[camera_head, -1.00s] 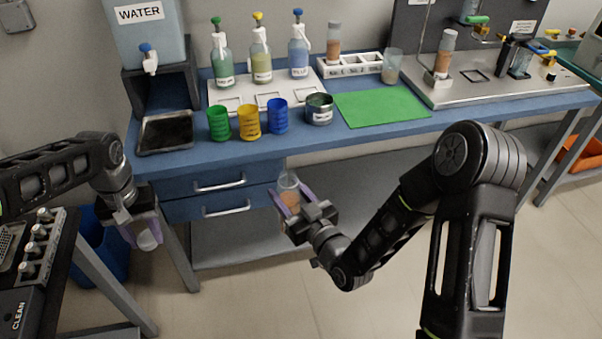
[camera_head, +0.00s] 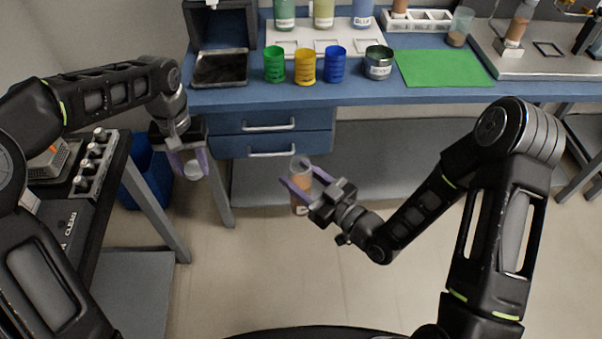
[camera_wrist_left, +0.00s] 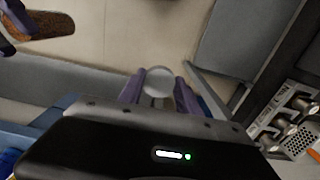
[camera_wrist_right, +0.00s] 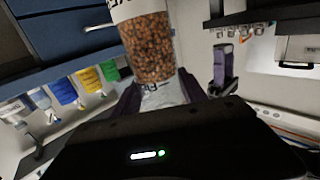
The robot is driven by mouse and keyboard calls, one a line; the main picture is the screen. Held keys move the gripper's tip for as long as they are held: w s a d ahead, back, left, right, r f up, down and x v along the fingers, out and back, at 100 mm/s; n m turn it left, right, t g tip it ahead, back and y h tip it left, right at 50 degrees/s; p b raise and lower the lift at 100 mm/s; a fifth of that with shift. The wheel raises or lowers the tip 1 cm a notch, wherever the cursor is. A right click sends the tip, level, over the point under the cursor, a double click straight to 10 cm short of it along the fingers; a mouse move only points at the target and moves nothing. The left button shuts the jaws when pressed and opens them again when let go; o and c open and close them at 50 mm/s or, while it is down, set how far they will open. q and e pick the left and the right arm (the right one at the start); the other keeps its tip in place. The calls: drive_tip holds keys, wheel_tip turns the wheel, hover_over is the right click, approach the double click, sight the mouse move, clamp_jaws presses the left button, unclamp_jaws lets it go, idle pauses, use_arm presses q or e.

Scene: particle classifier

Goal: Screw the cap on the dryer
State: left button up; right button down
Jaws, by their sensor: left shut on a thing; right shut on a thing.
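My left gripper (camera_head: 190,163) is shut on a small round white cap (camera_head: 193,170). The cap also shows between the fingers in the left wrist view (camera_wrist_left: 158,82). My right gripper (camera_head: 304,184) is shut on the dryer (camera_head: 300,204), a clear tube holding brown-orange beads. The cap and the dryer are apart, both held in the air in front of the bench. The dryer's mouth is not clearly visible.
The blue bench (camera_head: 400,96) with drawers stands behind the grippers. Green, yellow and blue cups (camera_head: 305,66), a metal tin (camera_head: 379,63) and a green mat (camera_head: 440,70) are on it. A dark equipment stand (camera_head: 100,215) is at left. The floor between is clear.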

use_arm(q)
drive_tip(key=d+r+m, duration=0.2)
drive_tip(key=d, duration=0.6)
drive_tip(key=d+r+m, duration=0.1)
drive_tip(key=d+r, duration=0.2)
drive_tip(key=d, duration=0.4)
wheel_tip(320, 180, up, 3)
drive_tip(key=m, duration=0.1)
hover_over(300, 166)
drive_tip(key=w+a, duration=0.2)
drive_tip(key=shift+s+d+r, duration=0.15)
drive_tip(key=shift+r, duration=0.05)
drive_tip(key=r, duration=0.1)
drive_tip(key=s+d+r, duration=0.1)
drive_tip(key=r, duration=0.1)
drive_tip(key=shift+s+d+m, duration=0.3)
drive_tip(key=shift+s+m, duration=0.05)
drive_tip(key=shift+m, duration=0.05)
drive_tip(key=shift+f, duration=2.05)
drive_tip(key=shift+f, duration=0.85)
